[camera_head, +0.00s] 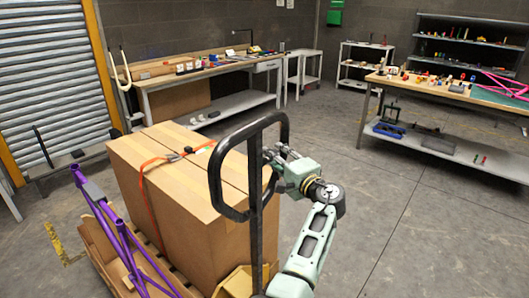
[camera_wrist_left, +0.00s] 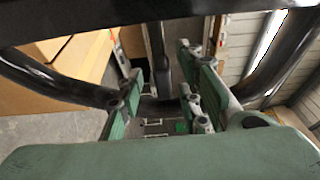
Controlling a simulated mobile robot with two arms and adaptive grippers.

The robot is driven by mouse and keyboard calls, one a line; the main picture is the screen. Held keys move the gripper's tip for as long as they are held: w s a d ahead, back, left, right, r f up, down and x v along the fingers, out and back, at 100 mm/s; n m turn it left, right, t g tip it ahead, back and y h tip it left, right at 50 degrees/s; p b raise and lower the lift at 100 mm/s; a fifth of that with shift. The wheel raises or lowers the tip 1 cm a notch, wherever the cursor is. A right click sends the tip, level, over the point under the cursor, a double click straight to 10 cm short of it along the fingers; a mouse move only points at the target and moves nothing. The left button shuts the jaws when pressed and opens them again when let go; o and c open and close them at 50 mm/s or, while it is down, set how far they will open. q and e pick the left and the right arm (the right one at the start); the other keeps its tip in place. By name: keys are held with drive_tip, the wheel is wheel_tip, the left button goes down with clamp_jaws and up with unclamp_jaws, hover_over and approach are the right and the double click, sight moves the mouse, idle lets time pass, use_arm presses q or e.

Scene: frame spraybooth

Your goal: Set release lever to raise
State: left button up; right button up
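The black loop handle (camera_head: 216,178) of a pallet jack stands upright in front of a large strapped box. My left gripper (camera_head: 273,153) is at the right side of the loop, with its fingers pointing in toward it. In the left wrist view, black handle tubes (camera_wrist_left: 50,80) cross the top and both sides. There my left gripper's fingers (camera_wrist_left: 160,75) are spread apart with a dark upright bar (camera_wrist_left: 158,45) beyond the gap. I see nothing held. I cannot clearly pick out the release lever or its setting. My right gripper is not in view.
The cardboard box (camera_head: 180,190) with an orange strap sits on a pallet. A purple frame (camera_head: 118,235) is at its left. A workbench (camera_head: 205,72) stands behind and another table (camera_head: 455,92) at right. The floor (camera_head: 420,230) on the right is clear.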

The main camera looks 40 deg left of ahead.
use_arm(q)
drive_tip(key=shift+w+a, duration=0.1)
drive_tip(key=shift+a, duration=0.05)
drive_tip(key=shift+d+r, duration=0.2)
drive_tip(key=shift+d, duration=0.25)
drive_tip(key=shift+c, duration=2)
drive_tip(key=shift+a+f, duration=0.1)
drive_tip(key=shift+a, duration=0.1)
drive_tip(key=c, duration=0.4)
clamp_jaws()
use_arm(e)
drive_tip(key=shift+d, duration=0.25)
